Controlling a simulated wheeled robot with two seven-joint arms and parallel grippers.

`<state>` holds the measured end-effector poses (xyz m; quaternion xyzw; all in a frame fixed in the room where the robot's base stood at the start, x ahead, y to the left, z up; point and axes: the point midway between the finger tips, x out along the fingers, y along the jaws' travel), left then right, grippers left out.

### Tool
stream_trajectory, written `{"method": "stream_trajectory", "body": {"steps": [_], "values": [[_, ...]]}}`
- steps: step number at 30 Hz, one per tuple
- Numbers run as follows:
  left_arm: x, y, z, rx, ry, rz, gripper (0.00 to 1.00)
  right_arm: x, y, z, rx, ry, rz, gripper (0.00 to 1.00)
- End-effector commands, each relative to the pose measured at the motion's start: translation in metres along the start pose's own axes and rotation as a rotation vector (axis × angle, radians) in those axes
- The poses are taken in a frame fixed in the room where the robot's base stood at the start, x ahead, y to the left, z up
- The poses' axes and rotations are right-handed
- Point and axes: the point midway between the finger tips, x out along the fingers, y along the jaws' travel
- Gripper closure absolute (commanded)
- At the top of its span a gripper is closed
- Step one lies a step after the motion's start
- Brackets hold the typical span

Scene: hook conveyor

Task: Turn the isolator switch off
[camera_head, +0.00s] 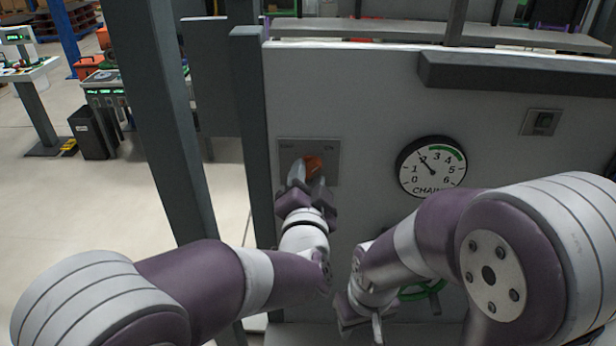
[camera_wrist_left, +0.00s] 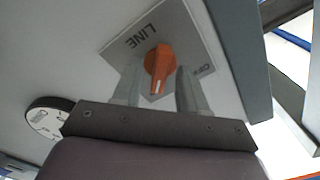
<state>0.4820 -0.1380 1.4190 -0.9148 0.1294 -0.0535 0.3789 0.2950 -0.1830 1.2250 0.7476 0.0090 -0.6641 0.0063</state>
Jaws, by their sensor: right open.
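The isolator switch is an orange knob (camera_head: 314,165) on a grey plate (camera_head: 330,172) fixed to the panel, with small labels at its upper left and upper right. In the left wrist view the knob (camera_wrist_left: 159,62) has a white mark pointing down the picture, away from the OFF label (camera_wrist_left: 207,69); LINE is also printed there. My left gripper (camera_head: 305,172) is at the knob. Its two fingers (camera_wrist_left: 160,82) stand on either side of it, with narrow gaps showing. My right gripper (camera_head: 360,322) is open and empty, low before the panel.
A round CHAIN gauge (camera_head: 432,166) is right of the switch. A green handwheel (camera_head: 424,291) sits below it, partly behind my right arm. A small switch box (camera_head: 541,122) is at the upper right. A grey post (camera_head: 165,115) stands to the left.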

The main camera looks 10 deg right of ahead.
Motion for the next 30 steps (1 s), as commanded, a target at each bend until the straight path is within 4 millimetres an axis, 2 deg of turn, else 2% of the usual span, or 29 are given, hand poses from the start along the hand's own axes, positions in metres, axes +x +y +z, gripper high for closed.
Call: {"method": "stream_trajectory", "body": {"steps": [1, 3, 4, 17, 30], "values": [[0.000, 0.000, 0.000, 0.000, 0.000, 0.000, 0.70, 0.000, 0.000, 0.000, 0.000, 0.000, 0.000, 0.57], [0.000, 0.000, 0.000, 0.000, 0.000, 0.000, 0.93, 0.000, 0.000, 0.000, 0.000, 0.000, 0.000, 0.57], [0.000, 0.000, 0.000, 0.000, 0.000, 0.000, 1.00, 0.000, 0.000, 0.000, 0.000, 0.000, 0.000, 0.57], [0.000, 0.002, 0.001, -0.060, 0.001, -0.001, 1.00, 0.009, 0.000, 0.001, 0.000, 0.000, 0.000, 0.57], [0.000, 0.004, 0.003, -0.415, 0.002, -0.002, 1.00, 0.047, 0.000, 0.005, 0.000, 0.000, 0.000, 0.57]]}}
